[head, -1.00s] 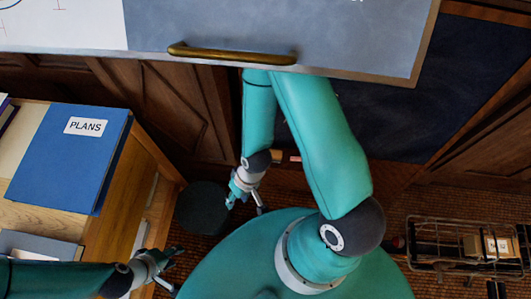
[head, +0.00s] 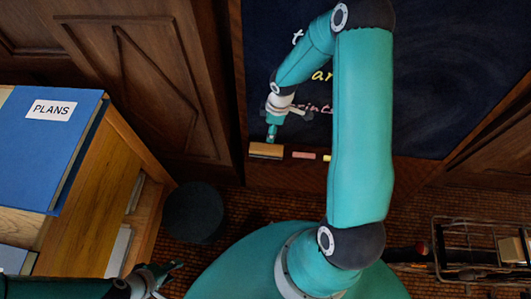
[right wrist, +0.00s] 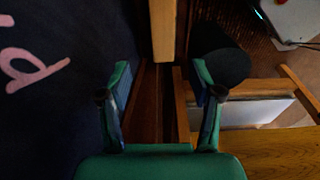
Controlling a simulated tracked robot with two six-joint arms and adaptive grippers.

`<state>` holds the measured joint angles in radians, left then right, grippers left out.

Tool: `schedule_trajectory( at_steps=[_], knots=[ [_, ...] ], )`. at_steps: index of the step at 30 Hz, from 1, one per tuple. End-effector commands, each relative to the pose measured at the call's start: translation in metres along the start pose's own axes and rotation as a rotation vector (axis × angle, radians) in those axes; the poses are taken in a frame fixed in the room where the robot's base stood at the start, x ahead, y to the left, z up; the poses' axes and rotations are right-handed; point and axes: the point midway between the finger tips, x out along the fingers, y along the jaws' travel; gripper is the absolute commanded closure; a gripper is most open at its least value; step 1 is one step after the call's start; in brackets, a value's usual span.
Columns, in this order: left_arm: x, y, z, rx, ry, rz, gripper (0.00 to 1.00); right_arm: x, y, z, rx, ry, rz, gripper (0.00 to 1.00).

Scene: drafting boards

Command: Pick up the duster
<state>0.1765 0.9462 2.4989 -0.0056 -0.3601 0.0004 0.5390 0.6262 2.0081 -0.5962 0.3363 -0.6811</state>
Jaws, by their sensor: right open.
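The duster (head: 266,150), a tan wooden block with a browner front side, lies on the ledge under the chalkboard at its left end. My right gripper (head: 272,133) is just above it, pointing down, partly hidden by its own wrist. In the right wrist view the right gripper (right wrist: 162,80) is open, its two teal fingers wide apart. A tan block that looks like the duster (right wrist: 164,30) shows between and beyond the fingertips, with clear space on both sides. My left gripper (head: 168,278) is low at the left, open and empty, away from the duster.
Pink chalk (head: 304,155) and yellow chalk (head: 327,158) lie right of the duster. The chalkboard (head: 430,80) stands behind. A black stool (head: 194,212) and a wooden cabinet (head: 95,215) with a blue PLANS binder (head: 40,150) are left. A wire cart (head: 470,240) is right.

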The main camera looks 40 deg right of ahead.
Motion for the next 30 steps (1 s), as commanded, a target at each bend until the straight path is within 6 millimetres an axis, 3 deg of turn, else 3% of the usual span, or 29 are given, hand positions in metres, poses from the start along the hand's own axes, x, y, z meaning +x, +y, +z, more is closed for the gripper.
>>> schedule_trajectory(
  at_steps=[3, 9, 17, 24, 30],
  knots=[
    [0.011, -0.004, 0.0, 0.0, 0.0, 0.0, 0.6, 0.032, -0.002, 0.001, 0.0, 0.0, -0.004, 0.35],
    [0.023, -0.008, 0.0, 0.0, 0.0, 0.0, 0.6, 0.07, -0.002, 0.0, 0.0, 0.0, -0.003, 0.35],
    [0.028, -0.01, 0.0, 0.0, 0.0, 0.0, 0.6, 0.086, -0.002, -0.001, 0.001, 0.002, -0.002, 0.35],
    [0.043, -0.015, 0.0, 0.0, 0.0, 0.0, 0.6, 0.119, -0.006, 0.0, 0.0, 0.001, -0.004, 0.35],
    [0.047, -0.017, 0.0, 0.0, 0.0, 0.0, 0.6, 0.135, -0.004, -0.001, 0.001, 0.002, -0.001, 0.35]
  ],
)
